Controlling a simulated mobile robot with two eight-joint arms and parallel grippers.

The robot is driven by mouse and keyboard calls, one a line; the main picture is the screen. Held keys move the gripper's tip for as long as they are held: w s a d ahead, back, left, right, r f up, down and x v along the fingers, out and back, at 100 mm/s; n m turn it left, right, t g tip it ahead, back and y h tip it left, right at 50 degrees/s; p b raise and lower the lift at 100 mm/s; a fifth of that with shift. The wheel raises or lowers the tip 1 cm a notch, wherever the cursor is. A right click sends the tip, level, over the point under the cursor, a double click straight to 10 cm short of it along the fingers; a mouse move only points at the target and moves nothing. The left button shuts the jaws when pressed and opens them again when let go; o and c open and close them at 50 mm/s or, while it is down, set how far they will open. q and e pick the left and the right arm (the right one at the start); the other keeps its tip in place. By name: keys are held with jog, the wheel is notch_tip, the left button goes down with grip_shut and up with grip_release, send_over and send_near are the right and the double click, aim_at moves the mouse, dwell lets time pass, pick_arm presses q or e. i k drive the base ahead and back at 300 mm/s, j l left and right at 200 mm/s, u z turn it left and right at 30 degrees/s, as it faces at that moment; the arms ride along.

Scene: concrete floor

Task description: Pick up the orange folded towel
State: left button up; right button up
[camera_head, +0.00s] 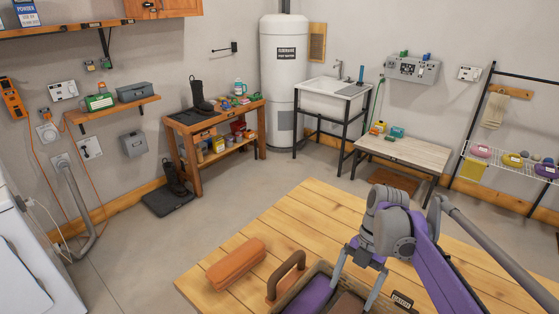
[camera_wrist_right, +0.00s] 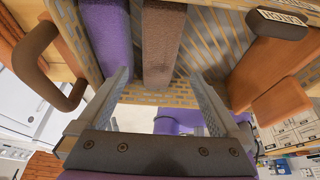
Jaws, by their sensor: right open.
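The orange folded towel (camera_head: 235,263) lies on the wooden table at its left front part, left of a basket. My right gripper (camera_head: 356,282) is over the basket (camera_head: 335,268), to the right of the orange towel and apart from it. Its two fingers point down, spread open, with nothing held between them. In the right wrist view the open fingers (camera_wrist_right: 158,78) show against the basket, with a purple towel (camera_wrist_right: 103,40) and a brown towel (camera_wrist_right: 162,45) in it. I cannot make out the orange towel for sure there. My left gripper is not in view.
The basket's brown handle (camera_head: 286,275) stands up between the orange towel and my right gripper. The wooden table (camera_head: 310,215) is bare behind the towel and basket. A workbench (camera_head: 215,125), a sink (camera_head: 333,92) and a low table (camera_head: 405,152) stand farther back.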

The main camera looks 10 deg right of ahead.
aim_at(229, 269)
jog(key=k+j, duration=0.8)
